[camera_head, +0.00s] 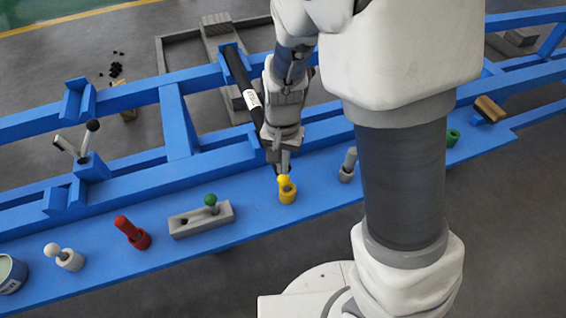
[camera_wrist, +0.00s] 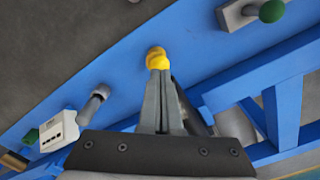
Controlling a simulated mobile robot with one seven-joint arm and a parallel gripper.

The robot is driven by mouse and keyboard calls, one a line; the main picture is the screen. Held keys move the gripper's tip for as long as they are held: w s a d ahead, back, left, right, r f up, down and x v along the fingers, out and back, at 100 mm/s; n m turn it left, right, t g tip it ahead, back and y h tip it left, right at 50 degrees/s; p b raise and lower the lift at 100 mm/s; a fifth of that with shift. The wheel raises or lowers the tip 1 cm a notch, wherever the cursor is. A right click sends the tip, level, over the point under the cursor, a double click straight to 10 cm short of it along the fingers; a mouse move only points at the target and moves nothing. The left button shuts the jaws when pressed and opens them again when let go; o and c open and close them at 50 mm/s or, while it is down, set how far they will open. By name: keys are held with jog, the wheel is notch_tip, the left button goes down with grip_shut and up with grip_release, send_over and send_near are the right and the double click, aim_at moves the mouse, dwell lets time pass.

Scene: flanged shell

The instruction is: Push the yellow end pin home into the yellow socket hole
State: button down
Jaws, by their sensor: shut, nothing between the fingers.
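The yellow socket (camera_head: 288,195) stands on the blue bench beam. The yellow end pin (camera_head: 285,182) sits at its top, with its ball-like head showing; how deep it is in the hole cannot be told. My gripper (camera_head: 280,172) is shut and points down right at the pin's head, touching it or very close. In the wrist view the closed fingertips (camera_wrist: 158,72) cover part of the yellow pin (camera_wrist: 157,53), and the socket is mostly hidden behind it.
A grey block with a green-knobbed pin (camera_head: 211,201), a red pin in a red socket (camera_head: 130,230) and a white one (camera_head: 63,256) stand to the left. A grey pin (camera_head: 348,163) stands close on the right. A black tube (camera_head: 241,80) leans behind my gripper.

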jog(key=shift+f+b, duration=0.6)
jog(key=shift+f, duration=0.45)
jog(key=shift+s+d+f, duration=0.1)
jog(key=shift+f, duration=0.35)
jog(key=shift+r, duration=0.1)
notch_tip(320, 180, up, 3)
jog(key=p, duration=0.2)
jog(key=shift+p, duration=0.4)
notch_tip(320, 180, up, 17)
jog(key=p, duration=0.6)
notch_tip(320, 180, up, 13)
jog(key=n+t+y+p, duration=0.1)
jog(key=n+t+p, duration=0.1)
jog(key=p, duration=0.3)
send_over(283, 179)
jog(key=s+d, duration=0.5)
jog(key=d, duration=0.1)
jog(key=s+d+r+n+t+h+p, duration=0.1)
jog(key=s+d+r+n+t+p, duration=0.1)
jog(key=s+r, duration=0.5)
notch_tip(283, 179, up, 2)
jog(key=d+t+p, duration=0.1)
jog(key=d+p, duration=0.1)
jog(key=p, duration=0.1)
jog(key=shift+s+d+t, duration=0.15)
jog(key=shift+d+t, duration=0.15)
jog(key=shift+d, duration=0.05)
jog(key=shift+r, duration=0.1)
